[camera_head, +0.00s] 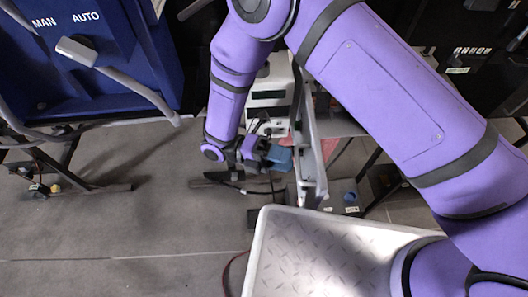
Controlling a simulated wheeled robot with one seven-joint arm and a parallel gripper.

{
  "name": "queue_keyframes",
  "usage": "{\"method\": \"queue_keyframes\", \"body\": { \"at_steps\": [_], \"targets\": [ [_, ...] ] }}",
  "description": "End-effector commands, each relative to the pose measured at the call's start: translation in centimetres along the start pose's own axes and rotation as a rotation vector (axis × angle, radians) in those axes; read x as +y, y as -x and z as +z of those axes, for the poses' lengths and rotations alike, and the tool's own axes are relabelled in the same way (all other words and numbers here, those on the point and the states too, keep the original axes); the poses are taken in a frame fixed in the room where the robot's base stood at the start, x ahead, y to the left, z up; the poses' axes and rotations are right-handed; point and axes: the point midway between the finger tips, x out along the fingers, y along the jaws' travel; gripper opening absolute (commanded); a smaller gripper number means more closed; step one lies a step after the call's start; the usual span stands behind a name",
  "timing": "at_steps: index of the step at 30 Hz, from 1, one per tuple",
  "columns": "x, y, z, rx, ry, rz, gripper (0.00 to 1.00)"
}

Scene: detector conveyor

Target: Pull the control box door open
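My purple arm reaches down from the top, and my gripper (272,155) is at the middle of the view. A small blue block-like part (280,158) is at its tip; I cannot tell whether it belongs to the gripper. Right beside the tip stands a narrow light-grey panel (310,165), seen nearly edge-on, which looks like the control box door. I cannot tell whether the fingers touch it or are open or shut. A white unit with dark display windows (268,95) is behind the gripper, partly hidden by my arm.
A blue cabinet marked MAN and AUTO (130,85) stands at the upper left, with grey bars in front. A small dark box with a blue button (349,197) is right of the panel. The grey floor (150,225) at the lower left is mostly clear.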

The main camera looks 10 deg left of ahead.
Motion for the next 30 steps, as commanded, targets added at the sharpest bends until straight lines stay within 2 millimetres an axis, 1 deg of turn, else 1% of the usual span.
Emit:
{"method": "queue_keyframes", "body": {
  "at_steps": [1, 2, 15, 20, 30],
  "targets": [
    [0.0, 1.2, -0.1, -0.004, -0.003, 0.002, 0.37],
    [0.1, 1.9, -0.1, -0.004, -0.003, 0.003, 0.37],
    [0.1, 4.6, -0.1, -0.004, -0.004, -0.001, 0.37],
    [0.3, 5.3, -0.1, 0.000, -0.002, -0.009, 0.37],
    [0.1, 6.8, -0.1, -0.002, -0.001, -0.003, 0.37]
  ]
}}
